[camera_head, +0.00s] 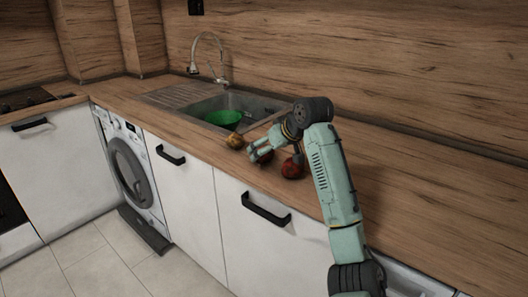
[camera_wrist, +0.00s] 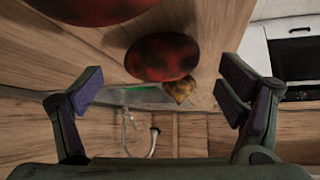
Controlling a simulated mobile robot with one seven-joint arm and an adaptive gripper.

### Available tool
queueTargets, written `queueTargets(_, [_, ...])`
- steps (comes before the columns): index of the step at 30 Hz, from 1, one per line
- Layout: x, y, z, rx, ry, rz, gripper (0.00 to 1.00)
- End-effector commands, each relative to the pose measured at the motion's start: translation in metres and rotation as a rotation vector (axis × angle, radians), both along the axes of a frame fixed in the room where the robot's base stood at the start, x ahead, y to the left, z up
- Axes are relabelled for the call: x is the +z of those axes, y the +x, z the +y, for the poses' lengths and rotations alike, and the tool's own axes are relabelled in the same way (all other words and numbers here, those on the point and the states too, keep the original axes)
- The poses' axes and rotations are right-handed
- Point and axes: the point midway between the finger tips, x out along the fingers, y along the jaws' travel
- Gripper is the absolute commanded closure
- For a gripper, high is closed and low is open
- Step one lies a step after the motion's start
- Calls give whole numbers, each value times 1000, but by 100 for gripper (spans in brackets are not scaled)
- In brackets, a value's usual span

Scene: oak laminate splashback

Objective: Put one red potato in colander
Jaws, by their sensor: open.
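The green colander (camera_head: 222,117) sits in the sink basin; a thin green strip of it (camera_wrist: 122,77) shows in the wrist view. One dark red potato (camera_head: 293,170) lies on the counter right of my gripper (camera_head: 256,151). Another red potato (camera_head: 266,157) is at my gripper, partly hidden by it. In the wrist view, one red potato (camera_wrist: 162,57) is ahead between the open fingers (camera_wrist: 160,88), with visible space on both sides. A second red potato (camera_wrist: 92,6) is cut off at the top edge. My gripper is open and empty.
A yellow-brown item (camera_head: 235,141), also in the wrist view (camera_wrist: 180,89), lies on the counter near the sink's front edge. The sink (camera_head: 258,104) has a tall faucet (camera_head: 208,52) behind it. The counter to the right (camera_head: 430,180) is clear.

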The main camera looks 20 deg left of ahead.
Motion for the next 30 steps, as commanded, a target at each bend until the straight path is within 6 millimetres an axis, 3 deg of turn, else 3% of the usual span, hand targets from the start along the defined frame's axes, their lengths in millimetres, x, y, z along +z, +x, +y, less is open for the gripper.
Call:
queueTargets(6, [-17, 11, 14, -1, 0, 2, 12])
queueTargets(13, [-19, 12, 15, -1, 1, -1, 12])
queueTargets(30, [-18, 12, 14, -1, 1, -1, 49])
